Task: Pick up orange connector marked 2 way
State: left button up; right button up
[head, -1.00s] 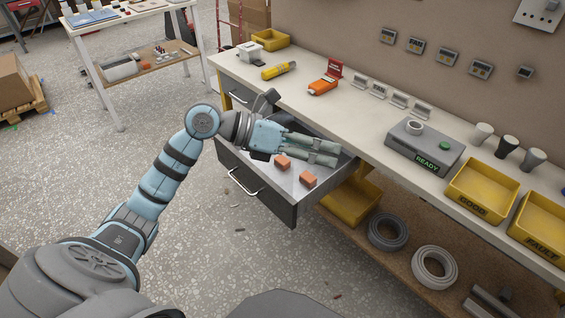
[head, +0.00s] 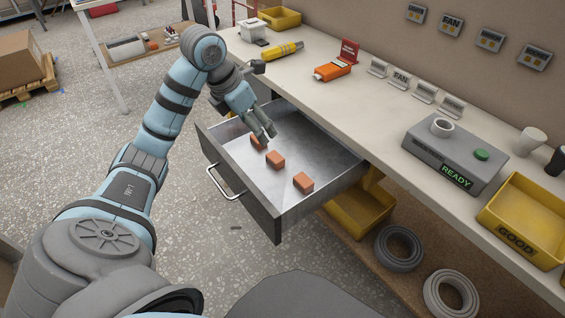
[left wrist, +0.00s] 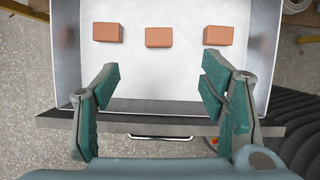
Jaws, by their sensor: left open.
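Three orange connectors lie apart in the open grey drawer (head: 325,160): one at the left (head: 258,142), one in the middle (head: 275,159) and one at the right (head: 303,182). In the left wrist view they form a row: left (left wrist: 107,32), middle (left wrist: 159,37) and right (left wrist: 218,35). No marking is readable on them, so I cannot tell which is the 2 way. My left gripper (head: 265,134) is open and empty, pointing down above the drawer and partly covering the left connector in the head view. Its spread fingers (left wrist: 160,84) are apart from all three.
The drawer's front with its handle (head: 226,182) stands out from the workbench (head: 355,105). On the bench are an orange device (head: 333,71), a yellow cylinder (head: 283,50) and a grey READY box (head: 455,155). A yellow bin (head: 358,210) is below.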

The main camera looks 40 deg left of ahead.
pick_arm(q)
jog(key=b, duration=0.6)
send_over(276, 156)
jog(key=s, duration=0.3)
jog(key=f, duration=0.8)
jog(key=shift+w+a+f, duration=0.2)
jog(key=shift+f, duration=0.2)
pick_arm(e)
notch_tip(276, 156, down, 6)
jog(key=d, duration=0.2)
pick_arm(q)
jog(key=b+x, duration=0.1)
jog(key=x, duration=0.1)
jog(key=b+x, duration=0.1)
jog(key=x, duration=0.2)
jog(key=shift+w+a+f, duration=0.1)
jog(key=shift+a+f, duration=0.05)
jog(key=shift+w+f, duration=0.15)
jog(key=shift+f, duration=0.05)
jog(key=shift+r, duration=0.1)
pick_arm(e)
jog(key=shift+t, duration=0.5)
jog(key=w, duration=0.4)
jog(key=w+a+f, duration=0.1)
jog(key=shift+w, duration=0.4)
pick_arm(q)
jog(key=c, duration=1)
